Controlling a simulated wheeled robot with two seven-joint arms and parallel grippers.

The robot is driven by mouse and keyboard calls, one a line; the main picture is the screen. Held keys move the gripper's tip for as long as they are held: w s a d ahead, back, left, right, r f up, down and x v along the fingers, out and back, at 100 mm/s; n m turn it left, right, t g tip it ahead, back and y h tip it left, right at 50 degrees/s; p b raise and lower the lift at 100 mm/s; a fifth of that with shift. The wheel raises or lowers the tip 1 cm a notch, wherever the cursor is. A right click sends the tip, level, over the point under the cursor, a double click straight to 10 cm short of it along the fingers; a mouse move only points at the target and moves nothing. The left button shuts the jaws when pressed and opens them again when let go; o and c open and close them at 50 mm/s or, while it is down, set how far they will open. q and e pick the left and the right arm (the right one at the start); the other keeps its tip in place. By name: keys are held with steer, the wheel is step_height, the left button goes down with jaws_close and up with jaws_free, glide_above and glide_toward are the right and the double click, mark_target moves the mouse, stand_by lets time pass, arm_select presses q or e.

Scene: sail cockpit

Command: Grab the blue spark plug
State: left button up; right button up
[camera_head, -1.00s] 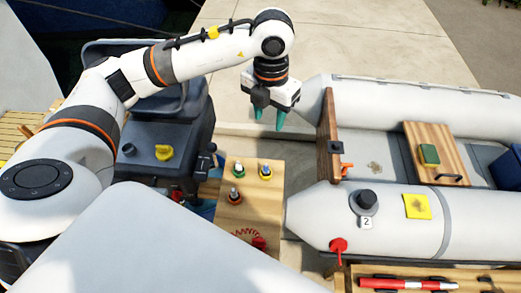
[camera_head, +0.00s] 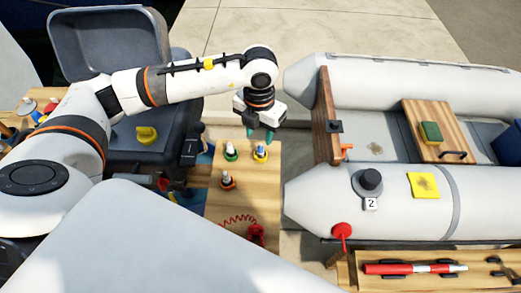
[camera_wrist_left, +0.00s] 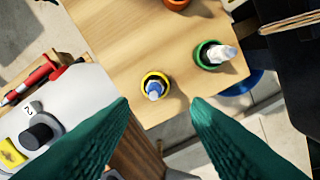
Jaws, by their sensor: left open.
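The blue spark plug (camera_head: 260,153) stands upright in a yellow ring near the far right corner of a wooden board (camera_head: 255,200). In the left wrist view the blue spark plug (camera_wrist_left: 155,88) shows just ahead of and between my fingertips. My left gripper (camera_head: 260,134) is open and empty, with green fingers, close to the plug on its far side. In the left wrist view its two fingers (camera_wrist_left: 160,103) are spread apart. My right gripper is not in view.
A plug in a green ring (camera_head: 231,152) stands just left of the blue one, and one in an orange ring (camera_head: 227,180) nearer. A red coiled cord (camera_head: 240,221) lies on the board. The grey inflatable boat (camera_head: 310,205) is to the right.

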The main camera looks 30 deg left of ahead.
mark_target(260, 144)
arm_select(q)
steer(key=f, duration=0.3)
steer(key=f+p, duration=0.1)
steer(key=f, duration=0.1)
steer(key=shift+s+d, duration=0.25)
steer(key=shift+d, duration=0.05)
jaws_close()
